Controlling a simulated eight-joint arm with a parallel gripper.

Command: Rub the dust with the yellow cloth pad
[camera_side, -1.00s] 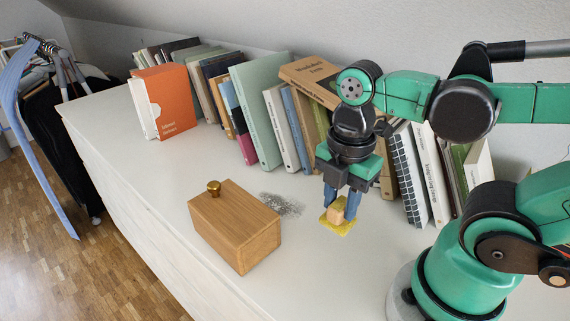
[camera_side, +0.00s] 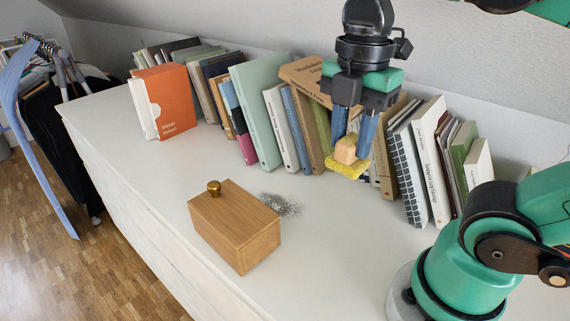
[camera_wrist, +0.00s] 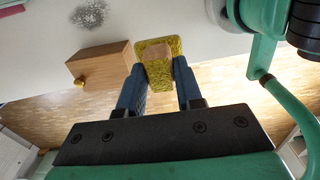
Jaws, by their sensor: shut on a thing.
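The yellow cloth pad (camera_side: 347,168) has a wooden block handle (camera_side: 346,150) on top. My gripper (camera_side: 352,150) is shut on this handle and holds the pad in the air above the white surface, in front of the books. In the wrist view the pad (camera_wrist: 174,74) shows between my blue fingers (camera_wrist: 161,82). The dust (camera_side: 282,205) is a grey speckled patch on the white surface, to the left of and below the pad in the side view. It also shows in the wrist view (camera_wrist: 90,13) at the upper left, apart from the pad.
A wooden box (camera_side: 236,226) with a brass knob (camera_side: 213,187) stands right beside the dust, at its left. A row of books (camera_side: 262,112) lines the wall behind.

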